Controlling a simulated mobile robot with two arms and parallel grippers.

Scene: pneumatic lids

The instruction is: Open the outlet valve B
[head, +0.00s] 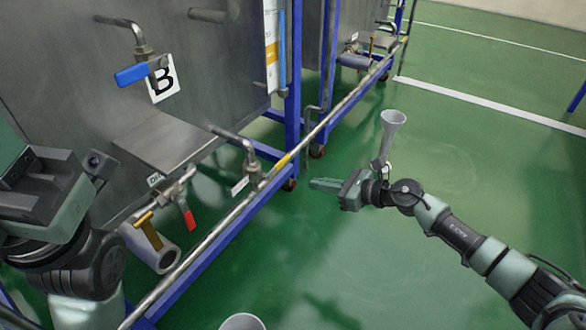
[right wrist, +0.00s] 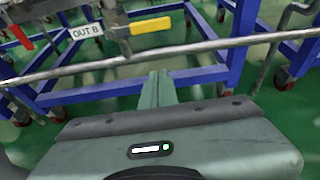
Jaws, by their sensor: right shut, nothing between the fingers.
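The outlet valve with the yellow handle (head: 280,163) is at the tank's lower right, by the frame rail. In the right wrist view its yellow handle (right wrist: 152,26) points sideways to the right from the pipe, beside a label reading OUT B (right wrist: 86,31). My right gripper (head: 325,185) is shut and empty, to the right of the rail and apart from the handle. In the right wrist view its closed fingers (right wrist: 158,88) point toward the rail, below the handle. My left gripper (head: 45,195) is at the left edge; its fingers are not clear.
A metal rail (head: 235,213) runs along the blue frame (head: 215,252) between my right gripper and the valve. A red-handled valve (head: 186,215) hangs further left. A blue-handled valve (head: 133,75) sits by the B sign (head: 163,80). A grey funnel (head: 391,127) stands behind my right wrist. Green floor to the right is open.

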